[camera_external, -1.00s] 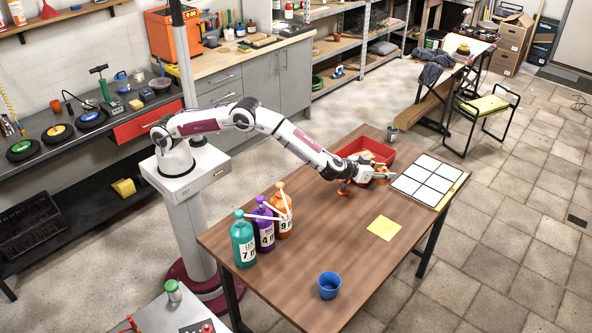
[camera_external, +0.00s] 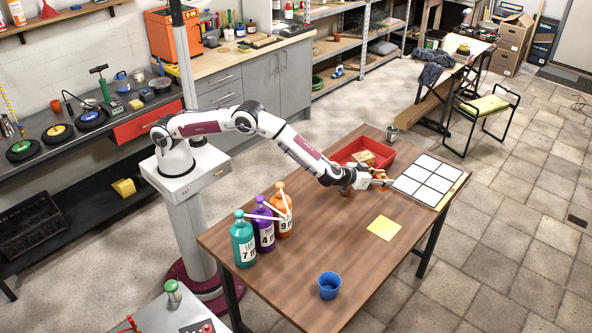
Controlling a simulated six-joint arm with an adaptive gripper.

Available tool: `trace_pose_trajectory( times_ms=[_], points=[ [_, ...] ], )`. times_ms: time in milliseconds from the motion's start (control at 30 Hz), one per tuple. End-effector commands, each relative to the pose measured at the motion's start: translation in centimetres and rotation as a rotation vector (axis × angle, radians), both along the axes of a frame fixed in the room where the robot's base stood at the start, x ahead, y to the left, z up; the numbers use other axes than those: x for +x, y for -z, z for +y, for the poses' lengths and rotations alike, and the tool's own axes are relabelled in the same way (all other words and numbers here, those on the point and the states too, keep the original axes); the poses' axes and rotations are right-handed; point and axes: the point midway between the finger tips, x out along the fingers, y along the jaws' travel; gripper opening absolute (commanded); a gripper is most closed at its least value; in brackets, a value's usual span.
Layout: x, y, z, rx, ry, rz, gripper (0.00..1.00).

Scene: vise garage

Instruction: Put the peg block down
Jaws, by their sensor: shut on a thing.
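My gripper (camera_external: 383,180) is low over the far right part of the brown table, between the red bin and the white grid board.
The red bin (camera_external: 392,150) behind my gripper holds several tan blocks (camera_external: 363,157). The white grid board (camera_external: 427,180) lies just right. A yellow square (camera_external: 384,228), a blue cup (camera_external: 329,285) and three bottles (camera_external: 264,230) stand nearer. The middle of the table (camera_external: 320,230) is clear.

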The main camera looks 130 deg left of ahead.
Motion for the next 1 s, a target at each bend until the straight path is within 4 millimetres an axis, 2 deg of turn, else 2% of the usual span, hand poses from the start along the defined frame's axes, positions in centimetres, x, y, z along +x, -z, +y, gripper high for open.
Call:
trace_pose_trajectory(
  times_ms=[33, 200, 667, 1000],
  points=[
    [0.0, 0.9, 0.0, -0.001, 0.0, 0.003, 0.12],
    [0.0, 2.7, 0.0, 0.0, -0.001, 0.001, 0.12],
    [0.0, 3.3, 0.0, 0.0, 0.0, 0.0, 0.12],
    [0.0, 6.3, 0.0, 0.0, 0.0, 0.001, 0.12]
  ],
)
